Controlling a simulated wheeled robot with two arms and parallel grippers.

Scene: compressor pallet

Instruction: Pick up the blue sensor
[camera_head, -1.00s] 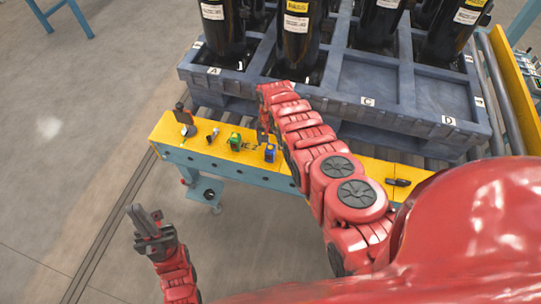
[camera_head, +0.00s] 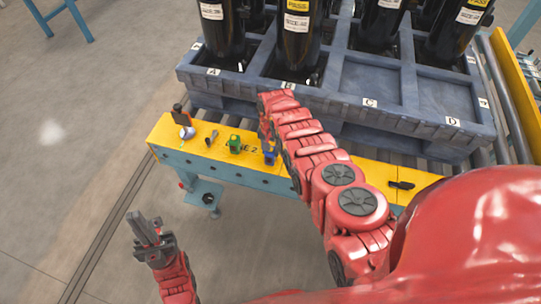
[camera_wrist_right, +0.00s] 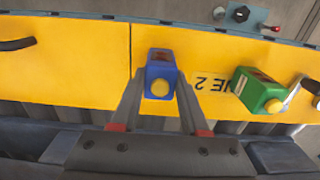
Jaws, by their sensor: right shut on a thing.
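The blue sensor (camera_head: 270,157) is a small blue block on the yellow ledge (camera_head: 326,168), partly hidden by my right gripper in the head view. In the right wrist view the blue sensor (camera_wrist_right: 160,72), with a round yellow front, sits between the fingers of my right gripper (camera_wrist_right: 160,84). Those fingers are shut on its sides. I cannot tell whether it is clear of the ledge. My left gripper (camera_head: 144,228) hangs empty over the floor at the lower left, away from the ledge; its finger gap is unclear.
A green sensor (camera_head: 234,143) stands left of the blue one; it also shows in the right wrist view (camera_wrist_right: 260,92). Small tools lie further left, and a black item (camera_head: 402,185) lies right. Behind is a blue pallet (camera_head: 365,113) with black cylinders.

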